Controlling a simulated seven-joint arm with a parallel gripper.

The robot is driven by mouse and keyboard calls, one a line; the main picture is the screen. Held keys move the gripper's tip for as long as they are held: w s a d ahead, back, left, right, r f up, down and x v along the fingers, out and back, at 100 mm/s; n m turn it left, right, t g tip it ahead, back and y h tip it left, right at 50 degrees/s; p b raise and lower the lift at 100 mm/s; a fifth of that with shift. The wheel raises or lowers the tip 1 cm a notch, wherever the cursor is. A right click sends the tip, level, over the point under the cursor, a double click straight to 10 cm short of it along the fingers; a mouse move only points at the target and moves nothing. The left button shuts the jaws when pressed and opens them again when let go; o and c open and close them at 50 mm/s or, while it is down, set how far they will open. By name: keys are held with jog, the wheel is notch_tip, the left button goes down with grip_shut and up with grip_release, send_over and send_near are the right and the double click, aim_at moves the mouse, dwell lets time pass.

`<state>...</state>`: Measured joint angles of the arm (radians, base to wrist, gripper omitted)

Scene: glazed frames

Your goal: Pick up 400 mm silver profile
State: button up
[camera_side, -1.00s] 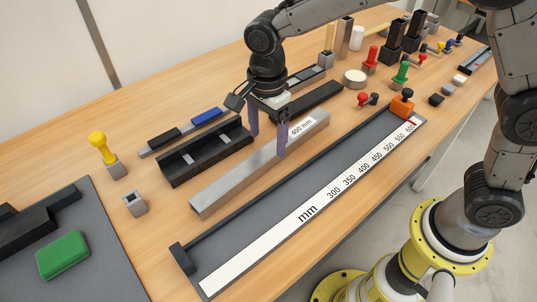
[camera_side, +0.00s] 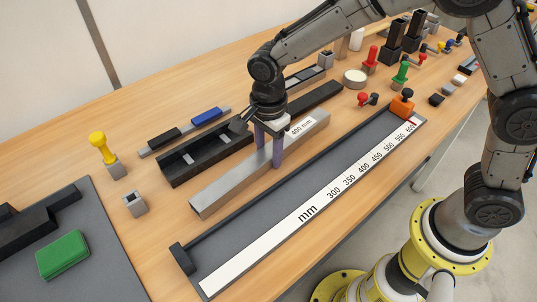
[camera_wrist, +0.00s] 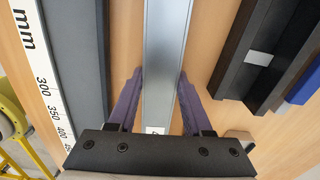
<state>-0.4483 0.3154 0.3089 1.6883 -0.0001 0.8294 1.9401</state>
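The silver profile (camera_side: 222,188) is a long metal bar with a "400 mm" label, lying on the wooden table behind the measuring stop. It also shows in the wrist view (camera_wrist: 166,40), running up the middle. My gripper (camera_side: 270,150) has its two purple fingers astride the bar, near its middle. In the wrist view my gripper (camera_wrist: 160,76) has one fingertip against each long side of the bar, with no clear gap. It looks shut on the bar, which still rests on the table. The label is mostly hidden in the wrist view.
The grey measuring tray (camera_side: 185,258) with its mm scale (camera_side: 262,250) lies in front, with an orange stop (camera_side: 402,105) at its far end. A black holder (camera_side: 180,176) lies close behind the bar. A small grey block (camera_side: 135,204) stands to the left.

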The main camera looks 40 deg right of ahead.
grip_shut()
jog(key=shift+r, duration=0.1)
